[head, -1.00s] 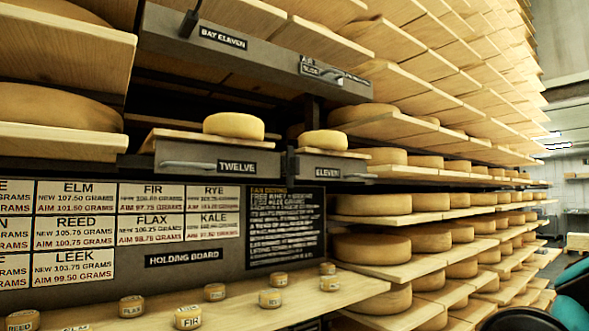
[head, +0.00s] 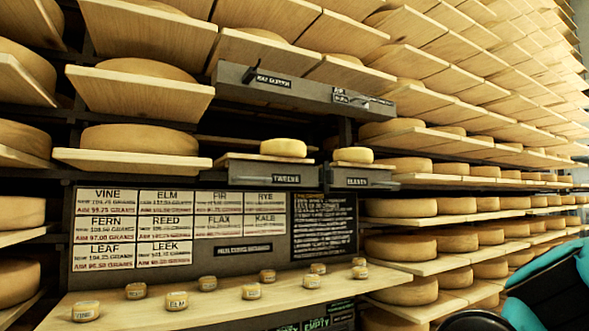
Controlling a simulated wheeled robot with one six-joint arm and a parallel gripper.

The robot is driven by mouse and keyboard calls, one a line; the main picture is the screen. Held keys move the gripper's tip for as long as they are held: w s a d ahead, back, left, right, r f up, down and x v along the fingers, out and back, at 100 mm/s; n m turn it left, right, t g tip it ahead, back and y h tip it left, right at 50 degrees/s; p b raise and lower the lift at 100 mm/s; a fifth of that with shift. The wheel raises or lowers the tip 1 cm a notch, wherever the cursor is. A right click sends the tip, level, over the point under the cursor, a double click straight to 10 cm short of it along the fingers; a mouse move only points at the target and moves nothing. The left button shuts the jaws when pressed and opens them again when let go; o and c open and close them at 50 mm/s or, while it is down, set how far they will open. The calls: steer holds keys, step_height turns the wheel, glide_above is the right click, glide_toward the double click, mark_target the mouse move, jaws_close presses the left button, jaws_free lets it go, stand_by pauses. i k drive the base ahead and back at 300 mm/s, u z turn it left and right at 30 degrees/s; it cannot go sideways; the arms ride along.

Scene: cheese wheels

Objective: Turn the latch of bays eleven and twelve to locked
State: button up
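A dark panel (head: 325,92) labelled BAY ELEVEN hangs above two drawers in the head view. A small dark lever (head: 255,72) stands at its left, tilted; its locked or unlocked marking is too small to read. A slider (head: 365,100) sits farther right on the panel under a small label. The drawer marked TWELVE (head: 264,180) and the drawer marked ELEVEN (head: 352,183) each carry a board with one cheese wheel. My gripper is not clearly seen; teal and black parts of my arm show at the lower right.
A holding board (head: 160,229) with name cards is behind a wooden shelf (head: 225,303) bearing several small labelled cheeses. Racks of large cheese wheels (head: 145,140) surround the panel and recede to the right. Shelf boards jut out around the drawers.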

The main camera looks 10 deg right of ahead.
mark_target(329, 175)
steer(key=u, duration=0.25)
steer(key=k, duration=0.65)
steer(key=u, duration=0.6)
steer(key=i, duration=1.5)
steer(key=z, duration=0.7)
